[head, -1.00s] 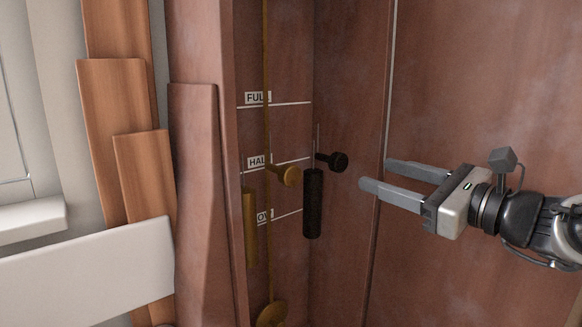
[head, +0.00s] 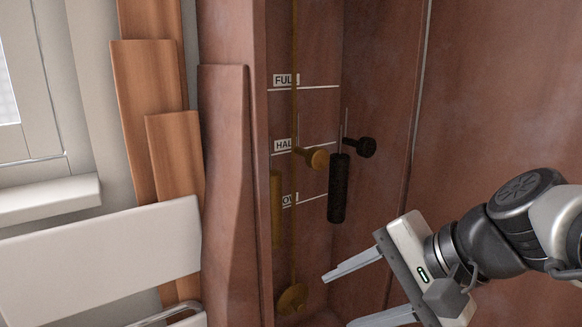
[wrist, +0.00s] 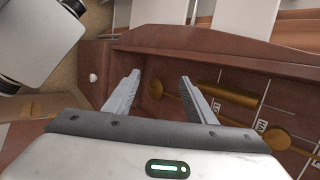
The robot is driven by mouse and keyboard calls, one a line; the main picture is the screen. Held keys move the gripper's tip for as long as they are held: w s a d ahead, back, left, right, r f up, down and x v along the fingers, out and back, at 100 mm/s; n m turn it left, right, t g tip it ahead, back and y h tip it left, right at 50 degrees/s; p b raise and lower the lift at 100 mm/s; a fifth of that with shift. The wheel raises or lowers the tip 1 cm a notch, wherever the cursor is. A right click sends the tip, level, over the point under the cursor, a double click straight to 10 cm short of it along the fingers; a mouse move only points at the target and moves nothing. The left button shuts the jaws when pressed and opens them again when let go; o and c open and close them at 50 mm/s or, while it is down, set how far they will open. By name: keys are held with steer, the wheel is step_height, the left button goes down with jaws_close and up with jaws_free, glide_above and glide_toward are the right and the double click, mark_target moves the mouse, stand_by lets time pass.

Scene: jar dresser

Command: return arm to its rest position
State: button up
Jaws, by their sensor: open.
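My gripper (head: 345,298) is at the lower right of the head view, with its two grey fingers spread apart and nothing between them. The fingers point left, toward the wooden recess but apart from its fittings. In the wrist view the open fingers (wrist: 158,92) reach toward the recess with the brass parts beyond them. My arm comes in from the right edge, bent at the wrist.
The reddish cabinet recess holds a brass knob (head: 317,158), a black knob (head: 366,147), a black cylinder (head: 338,188) and a brass disc (head: 291,299). Wooden planks (head: 178,165) and a white chair back (head: 100,255) stand at left.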

steer(key=s+d+f+n+h, duration=0.35)
steer(key=d+n+h, duration=0.2)
steer(key=n, duration=0.35)
step_height(320, 180, up, 14)
steer(key=n+h+p, duration=0.1)
steer(key=p, duration=1.2)
steer(key=shift+a+p, duration=0.2)
steer(key=shift+p, duration=0.15)
